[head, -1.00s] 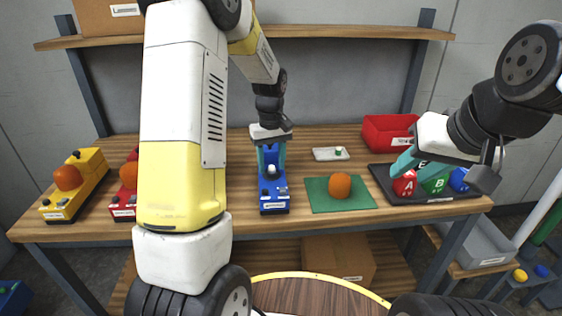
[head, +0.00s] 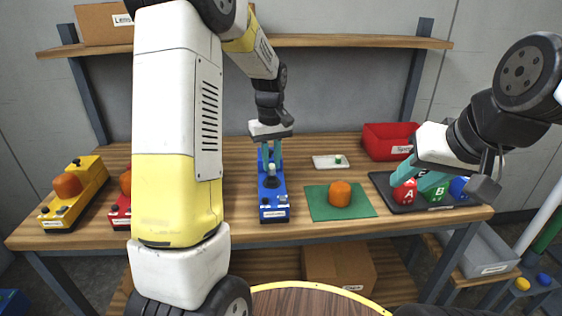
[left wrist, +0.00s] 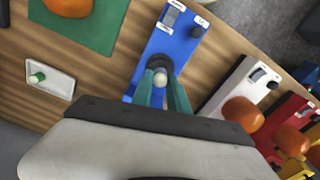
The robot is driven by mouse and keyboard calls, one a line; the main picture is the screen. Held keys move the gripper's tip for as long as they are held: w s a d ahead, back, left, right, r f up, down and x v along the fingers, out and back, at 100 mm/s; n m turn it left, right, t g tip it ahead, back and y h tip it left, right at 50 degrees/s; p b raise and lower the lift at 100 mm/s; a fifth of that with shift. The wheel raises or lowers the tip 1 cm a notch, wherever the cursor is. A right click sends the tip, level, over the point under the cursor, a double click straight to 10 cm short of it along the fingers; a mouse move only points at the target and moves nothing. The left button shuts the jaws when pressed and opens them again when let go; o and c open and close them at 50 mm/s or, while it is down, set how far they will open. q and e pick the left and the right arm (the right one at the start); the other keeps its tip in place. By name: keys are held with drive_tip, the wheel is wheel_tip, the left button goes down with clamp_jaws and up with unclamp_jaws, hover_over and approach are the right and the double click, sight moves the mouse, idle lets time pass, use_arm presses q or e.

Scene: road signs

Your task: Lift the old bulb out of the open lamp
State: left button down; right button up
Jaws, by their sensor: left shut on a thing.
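The open blue lamp (head: 273,203) stands on the table, its dark round socket (head: 271,182) uncovered. My left gripper (head: 270,165) is above it, shut on the small pale old bulb (head: 271,169). The bulb shows above the dark socket in the head view; in the left wrist view the bulb (left wrist: 160,78) is between the teal fingertips, in front of the dark ring. I cannot tell whether its lower end is fully clear. My right gripper (head: 418,177) is at the right, over the dark tray (head: 400,204), its teal fingers apart.
An orange dome (head: 340,193) sits on a green mat (head: 362,203). A red bin (head: 385,140) is behind. Yellow, red and white lamps (left wrist: 228,92) stand left, partly behind my arm.

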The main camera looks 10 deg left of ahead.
use_arm(q)
drive_tip(key=s+d, duration=0.2)
drive_tip(key=s, duration=0.5)
drive_tip(key=s+d+r, duration=0.1)
drive_tip(key=s+d, duration=0.2)
drive_tip(key=s, duration=0.4)
drive_tip(key=shift+s+d, duration=0.35)
drive_tip(key=shift+s, duration=0.05)
